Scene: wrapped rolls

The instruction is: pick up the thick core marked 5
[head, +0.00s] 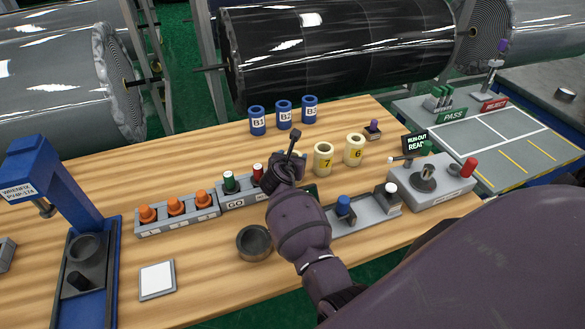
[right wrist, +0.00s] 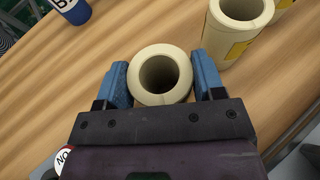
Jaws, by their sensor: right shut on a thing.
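In the right wrist view a cream thick core (right wrist: 138,82) stands between the blue fingers of my right gripper (right wrist: 161,75), which press on its two sides. Its marking faces away, so I cannot read it here. I cannot tell whether it touches the table. In the head view my right gripper (head: 289,166) hides this core, left of the cream cores marked 7 (head: 323,161) and 6 (head: 354,150). Another cream core (right wrist: 232,40) stands close at its upper right in the wrist view. My left gripper is not in view.
Blue cores B1 (head: 257,122), B2 (head: 284,116) and B3 (head: 310,110) stand behind. A grey rack (head: 180,222) with orange knobs lies left, a dark cup (head: 253,244) in front, and a grey control box (head: 440,187) right. Bare wood shows at the back left.

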